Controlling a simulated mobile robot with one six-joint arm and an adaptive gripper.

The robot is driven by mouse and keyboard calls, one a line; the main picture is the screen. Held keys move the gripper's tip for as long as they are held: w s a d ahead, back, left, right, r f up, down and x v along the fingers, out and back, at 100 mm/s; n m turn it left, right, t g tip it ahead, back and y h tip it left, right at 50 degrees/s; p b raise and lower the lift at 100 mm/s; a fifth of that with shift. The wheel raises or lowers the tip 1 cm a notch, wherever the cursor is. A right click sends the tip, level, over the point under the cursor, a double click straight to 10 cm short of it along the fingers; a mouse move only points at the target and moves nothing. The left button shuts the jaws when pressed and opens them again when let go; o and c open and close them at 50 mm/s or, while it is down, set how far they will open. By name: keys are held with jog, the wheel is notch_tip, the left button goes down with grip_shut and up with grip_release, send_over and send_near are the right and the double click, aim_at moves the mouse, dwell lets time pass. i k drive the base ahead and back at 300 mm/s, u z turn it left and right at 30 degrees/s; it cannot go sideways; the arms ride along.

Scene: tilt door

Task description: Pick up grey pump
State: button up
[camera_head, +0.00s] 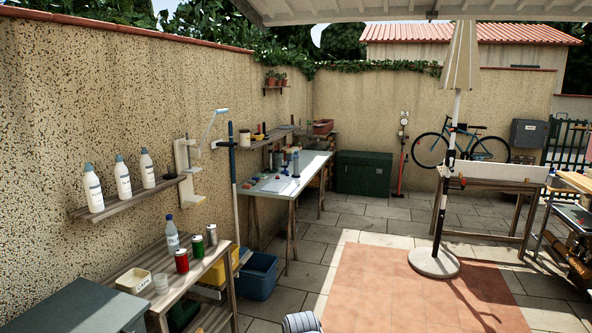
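I cannot make out a grey pump for certain. A tall, thin, upright thing like a floor pump (402,155) stands against the back wall left of the bicycle. It has a round pale gauge-like top and a mostly red lower part. A small upright grey cylinder (296,164) stands on the long worktable (315,162) by the left wall, but it is too small to identify. My gripper is not recognisable in this view. A grey striped rounded part shows at the bottom edge, cut off by the frame, and I cannot tell what it is.
A dark green chest (363,174) stands at the back wall, beside a bicycle (462,146). A parasol base (434,263) stands on the paving. A wooden bench (190,272) and a blue crate (257,277) line the left.

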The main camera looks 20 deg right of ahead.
aim_at(295, 158)
jog(key=z, duration=0.25)
jog(key=i, duration=1)
jog(key=z, duration=0.5)
jog(key=i, duration=0.8)
jog(key=z, duration=0.35)
jog(key=i, duration=2.3)
jog(key=u, duration=0.45)
jog(key=i, duration=0.8)
jog(key=u, duration=0.45)
jog(key=i, duration=0.75)
jog(key=u, duration=0.3)
